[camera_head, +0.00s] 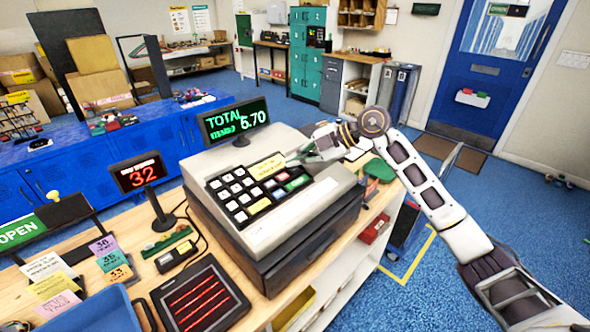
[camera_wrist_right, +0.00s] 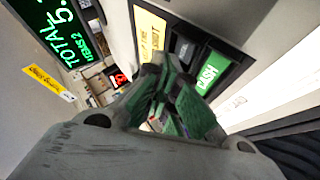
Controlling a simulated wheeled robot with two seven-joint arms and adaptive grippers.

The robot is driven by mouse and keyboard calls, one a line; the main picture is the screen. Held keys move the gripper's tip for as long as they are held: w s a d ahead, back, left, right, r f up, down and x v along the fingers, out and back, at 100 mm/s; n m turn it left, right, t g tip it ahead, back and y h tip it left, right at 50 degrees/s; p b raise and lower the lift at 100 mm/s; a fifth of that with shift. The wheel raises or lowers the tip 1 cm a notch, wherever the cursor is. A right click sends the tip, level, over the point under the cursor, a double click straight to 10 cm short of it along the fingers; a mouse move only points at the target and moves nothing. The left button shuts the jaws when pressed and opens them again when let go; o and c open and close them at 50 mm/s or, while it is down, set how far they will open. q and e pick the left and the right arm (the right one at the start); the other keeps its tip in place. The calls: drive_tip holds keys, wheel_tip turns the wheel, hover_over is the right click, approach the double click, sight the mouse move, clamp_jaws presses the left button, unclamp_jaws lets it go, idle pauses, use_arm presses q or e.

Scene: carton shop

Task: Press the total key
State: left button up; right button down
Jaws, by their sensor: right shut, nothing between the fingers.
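The cash register (camera_head: 292,228) stands on the wooden counter, its keypad facing up. It has several white keys, a red key (camera_head: 282,177), a green key (camera_head: 297,182) and a yellow key (camera_head: 259,206). The green key (camera_wrist_right: 209,72) reads CASH in the right wrist view. I cannot read which key is the total key. The register's display (camera_head: 233,119) reads TOTAL 5.70. My right gripper (camera_head: 292,160) is shut and empty, over the far right edge of the keypad; contact with a key cannot be told. My left gripper is not in view.
A small display (camera_head: 138,172) reading 32 stands left of the register. A dark pad with red stripes (camera_head: 200,299) and a blue tray (camera_head: 95,311) lie at the front. A green pad (camera_head: 380,170) lies right of the register.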

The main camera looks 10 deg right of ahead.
drive_tip(key=shift+s+d+r+p, duration=0.1)
drive_tip(key=shift+s+r+p, duration=0.05)
drive_tip(key=shift+r+p, duration=0.5)
drive_tip(key=shift+s+r+p, duration=0.15)
drive_tip(key=shift+r+p, duration=0.4)
drive_tip(key=shift+r, duration=0.25)
drive_tip(key=shift+d+r, duration=0.1)
drive_tip(key=shift+r, duration=0.15)
drive_tip(key=shift+s+r+p, duration=0.1)
drive_tip(key=shift+r+p, duration=0.4)
drive_tip(key=shift+p, duration=0.1)
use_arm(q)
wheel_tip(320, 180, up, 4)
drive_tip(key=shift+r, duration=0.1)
use_arm(e)
drive_tip(key=shift+d+r, duration=0.1)
drive_tip(key=shift+r, duration=0.15)
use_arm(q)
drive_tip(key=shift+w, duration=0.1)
